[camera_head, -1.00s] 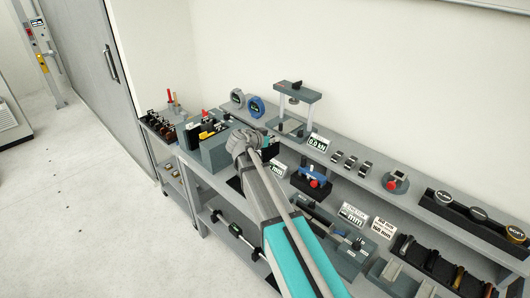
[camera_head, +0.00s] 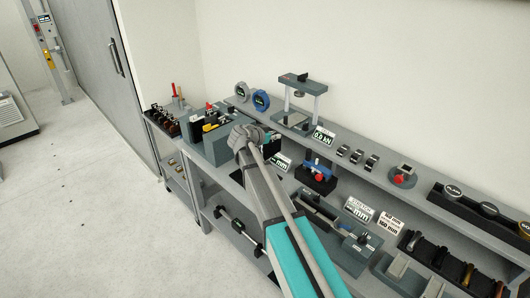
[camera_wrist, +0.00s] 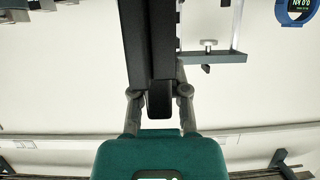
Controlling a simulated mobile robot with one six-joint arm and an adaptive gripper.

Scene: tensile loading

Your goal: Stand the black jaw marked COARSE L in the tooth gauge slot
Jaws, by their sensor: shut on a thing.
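My gripper (camera_wrist: 157,92) shows in the wrist view, with its grey finger links on both sides of a long black piece (camera_wrist: 162,45). It is shut on this piece, which runs up out of the picture. No marking can be read on it, so I cannot confirm COARSE L. In the head view my arm's grey wrist hides the gripper and most of what it holds. I cannot tell for certain which fixture is the tooth gauge. A small grey block with a red knob (camera_head: 403,176) stands on the upper shelf, and a blue and black fixture (camera_head: 316,176) stands below it.
The grey bench (camera_head: 455,232) runs along the wall. Dark jaws in a rack (camera_head: 440,260) are at right. The floor at left is clear.

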